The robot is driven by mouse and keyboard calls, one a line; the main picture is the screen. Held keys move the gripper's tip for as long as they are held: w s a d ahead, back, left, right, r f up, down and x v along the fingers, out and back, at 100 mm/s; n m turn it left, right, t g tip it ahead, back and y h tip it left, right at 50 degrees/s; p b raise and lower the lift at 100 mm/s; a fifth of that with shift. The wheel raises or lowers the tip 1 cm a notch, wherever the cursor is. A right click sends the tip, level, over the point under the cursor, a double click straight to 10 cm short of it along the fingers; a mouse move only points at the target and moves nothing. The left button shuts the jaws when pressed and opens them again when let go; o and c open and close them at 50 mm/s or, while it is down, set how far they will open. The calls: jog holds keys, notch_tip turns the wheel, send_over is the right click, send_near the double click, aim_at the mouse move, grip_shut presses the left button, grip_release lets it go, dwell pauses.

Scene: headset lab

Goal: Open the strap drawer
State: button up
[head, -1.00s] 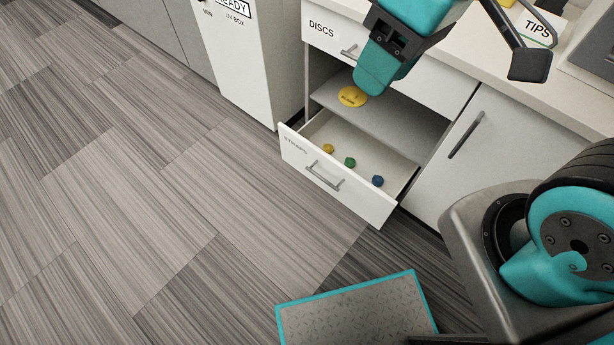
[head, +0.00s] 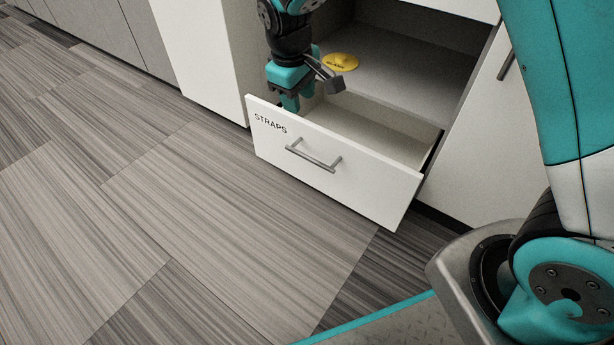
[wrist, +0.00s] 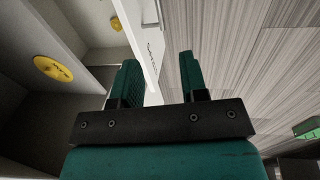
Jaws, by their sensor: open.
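The strap drawer (head: 350,170), a white front marked STRAPS with a grey bar handle (head: 313,156), stands pulled part way out in the head view. My gripper (head: 290,100) is open at the left end of the drawer front's top edge, away from the handle. In the wrist view, the drawer front (wrist: 150,48) shows between and beyond my two fingers (wrist: 160,78). I cannot tell whether they touch it. A yellow round item (wrist: 117,23) lies inside the drawer in the wrist view; the front hides the drawer floor in the head view.
A yellow disc (head: 340,62) lies on the open grey shelf (head: 400,60) above the drawer. A white cabinet (head: 210,60) stands to the left, and a closed cabinet door (head: 480,150) to the right. The striped floor (head: 180,220) before the drawer is clear.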

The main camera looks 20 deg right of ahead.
jog(key=b, duration=0.2)
send_near(307, 157)
jog(key=f+b, duration=0.2)
jog(key=d+f+b, duration=0.1)
jog(key=f+b, duration=0.2)
jog(key=w+f+b, duration=0.1)
jog(key=f+b, duration=0.2)
jog(key=shift+d+f, duration=0.15)
jog(key=shift+f, duration=0.05)
grip_shut()
